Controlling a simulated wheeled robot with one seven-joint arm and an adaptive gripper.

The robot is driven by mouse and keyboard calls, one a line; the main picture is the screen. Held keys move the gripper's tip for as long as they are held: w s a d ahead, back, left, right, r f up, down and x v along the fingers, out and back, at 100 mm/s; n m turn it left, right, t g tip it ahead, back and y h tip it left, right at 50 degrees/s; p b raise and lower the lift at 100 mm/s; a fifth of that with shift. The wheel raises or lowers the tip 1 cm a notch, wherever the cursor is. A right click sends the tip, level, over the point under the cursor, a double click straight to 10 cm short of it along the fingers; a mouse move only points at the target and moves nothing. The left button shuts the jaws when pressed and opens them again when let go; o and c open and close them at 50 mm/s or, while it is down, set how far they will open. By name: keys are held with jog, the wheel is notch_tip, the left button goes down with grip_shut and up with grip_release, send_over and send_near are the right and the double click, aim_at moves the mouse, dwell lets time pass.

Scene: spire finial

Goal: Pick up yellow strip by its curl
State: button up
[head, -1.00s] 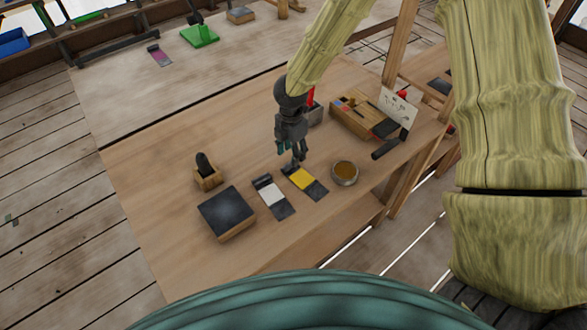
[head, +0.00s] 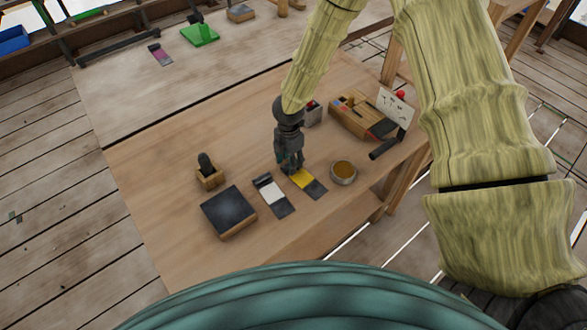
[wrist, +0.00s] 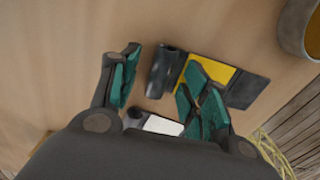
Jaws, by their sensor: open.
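The yellow strip (head: 304,180) lies flat on the wooden table, with a dark flat end at lower right. In the wrist view, the yellow strip (wrist: 221,73) has a dark rolled curl (wrist: 165,70) at its left end. My gripper (head: 290,168) is low over that end and hides the curl in the head view. In the wrist view my gripper (wrist: 163,82) is open, with one green-padded finger left of the curl and the other over the yellow part. I cannot tell whether either finger touches the strip.
A white strip (head: 272,193) lies just left of the yellow one, and a dark-topped block (head: 228,211) beyond it. A round tin (head: 343,172) stands close on the right. A wooden box (head: 352,112) and a card (head: 396,107) stand farther back.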

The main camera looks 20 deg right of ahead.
grip_shut()
jog(key=shift+r, duration=0.15)
